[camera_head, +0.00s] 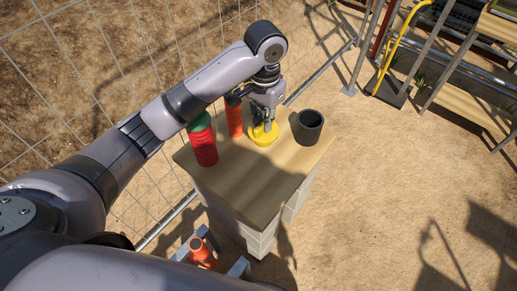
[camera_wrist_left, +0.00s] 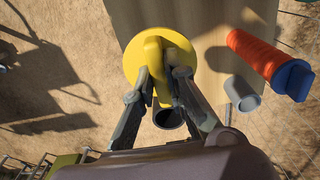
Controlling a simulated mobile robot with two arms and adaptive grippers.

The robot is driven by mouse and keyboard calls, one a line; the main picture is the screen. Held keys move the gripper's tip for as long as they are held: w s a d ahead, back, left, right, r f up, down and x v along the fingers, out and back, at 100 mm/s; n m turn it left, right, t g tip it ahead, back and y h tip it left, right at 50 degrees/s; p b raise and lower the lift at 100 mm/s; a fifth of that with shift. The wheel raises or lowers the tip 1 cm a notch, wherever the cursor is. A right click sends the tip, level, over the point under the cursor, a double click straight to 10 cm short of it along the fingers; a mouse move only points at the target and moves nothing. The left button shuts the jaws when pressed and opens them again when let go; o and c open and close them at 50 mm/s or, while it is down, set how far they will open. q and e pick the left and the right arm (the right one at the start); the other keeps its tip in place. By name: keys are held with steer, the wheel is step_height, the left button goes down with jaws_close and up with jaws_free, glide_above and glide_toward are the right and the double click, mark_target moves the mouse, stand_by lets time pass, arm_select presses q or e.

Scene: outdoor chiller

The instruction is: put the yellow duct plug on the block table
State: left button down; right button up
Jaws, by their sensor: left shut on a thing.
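The yellow duct plug (camera_head: 264,138) is a round disc with a raised grip bar. My left gripper (camera_head: 263,123) is shut on that bar from above, with one finger on each side. The plug (camera_wrist_left: 134,62) also shows in the left wrist view, held between the fingers (camera_wrist_left: 160,75). The block table (camera_head: 262,195) has a wooden top on grey blocks. In the head view the plug is over its top near the back; I cannot tell whether it touches the wood. My right gripper is not in view.
On the table, a dark open pipe piece (camera_head: 309,127) stands right of the plug. A red ribbed piece with a green cap (camera_head: 204,148) and an orange piece (camera_head: 235,121) stand to the left. The front of the top is clear. A wire fence (camera_head: 150,50) runs behind.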

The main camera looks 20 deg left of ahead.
arm_select(q)
steer(key=f, duration=0.2)
steer(key=shift+s+d+f+b, duration=0.1)
steer(key=shift+s+f+b, duration=0.15)
steer(key=shift+f+b, duration=0.1)
steer(key=f, duration=0.5)
steer(key=f+p, duration=0.1)
steer(key=f, duration=1)
steer(key=shift+w+a+f, duration=0.15)
steer(key=shift+w+a, duration=0.05)
steer(key=shift+w, duration=0.05)
steer(key=shift+f, duration=0.15)
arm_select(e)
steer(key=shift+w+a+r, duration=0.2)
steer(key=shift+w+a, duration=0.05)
arm_select(q)
steer(key=shift+f, duration=0.15)
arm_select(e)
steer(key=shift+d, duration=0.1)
arm_select(q)
steer(key=c, duration=1.6)
jaws_free()
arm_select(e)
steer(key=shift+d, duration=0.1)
